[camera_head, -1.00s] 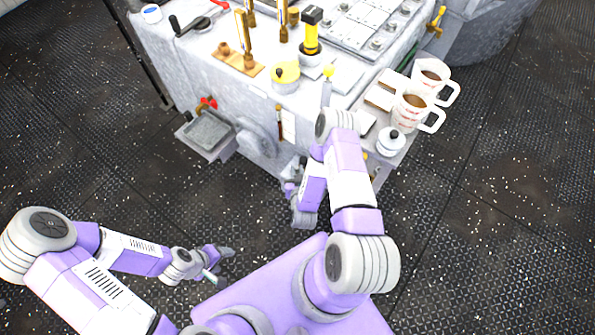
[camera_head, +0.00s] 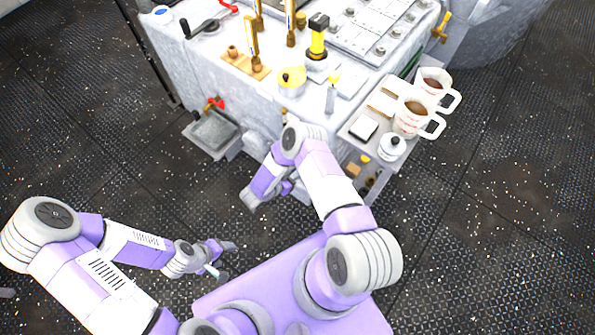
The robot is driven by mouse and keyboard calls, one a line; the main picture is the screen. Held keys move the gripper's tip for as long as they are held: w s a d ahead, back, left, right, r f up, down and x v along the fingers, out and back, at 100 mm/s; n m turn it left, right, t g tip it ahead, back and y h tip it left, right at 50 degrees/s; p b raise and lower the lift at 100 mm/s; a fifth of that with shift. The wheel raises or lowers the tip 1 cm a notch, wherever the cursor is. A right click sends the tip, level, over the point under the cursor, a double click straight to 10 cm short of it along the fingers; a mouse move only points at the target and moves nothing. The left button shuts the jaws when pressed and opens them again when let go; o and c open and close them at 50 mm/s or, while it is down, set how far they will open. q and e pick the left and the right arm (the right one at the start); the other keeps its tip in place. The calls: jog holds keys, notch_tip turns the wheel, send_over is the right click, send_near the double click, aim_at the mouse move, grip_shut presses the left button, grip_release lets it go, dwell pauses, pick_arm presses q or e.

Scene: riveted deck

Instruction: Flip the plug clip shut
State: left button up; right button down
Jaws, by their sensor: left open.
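I cannot make out a plug clip for certain in the head view. Small fittings on the grey machine (camera_head: 205,70) include a yellow-and-black upright piece (camera_head: 317,38) and a grey upright piece with a yellow top (camera_head: 331,95). My left gripper (camera_head: 226,260) is open and empty above the dark floor at lower left, well apart from the machine. My right arm is bent in front of the machine, its forearm folded down to the left. Its gripper is hidden behind the arm.
A side shelf holds two measuring cups of brown liquid (camera_head: 414,112) (camera_head: 433,83) and a white lidded pot (camera_head: 391,146). A grey tray (camera_head: 213,131) juts from the machine's left front, below a red valve handle (camera_head: 216,103). Open floor lies left and right.

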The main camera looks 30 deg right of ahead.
jog(key=m+g, duration=0.1)
jog(key=m+g+b, duration=0.1)
jog(key=g, duration=0.1)
jog(key=shift+w+f+m, duration=0.15)
jog(key=shift+w+m, duration=0.2)
jog(key=shift+m, duration=0.05)
jog(key=shift+w+m+g+b, duration=0.2)
jog(key=shift+m+g+b, duration=0.8)
jog(key=shift+m+g, duration=0.55)
jog(key=shift+g, duration=0.35)
jog(key=c, duration=1)
grip_release()
jog(key=shift+d, duration=0.1)
jog(key=shift+c, duration=0.2)
jog(key=p+v, duration=0.1)
jog(key=v, duration=0.6)
jog(key=shift+a+r, duration=0.25)
jog(key=shift+r, duration=0.05)
jog(key=shift+w, duration=0.15)
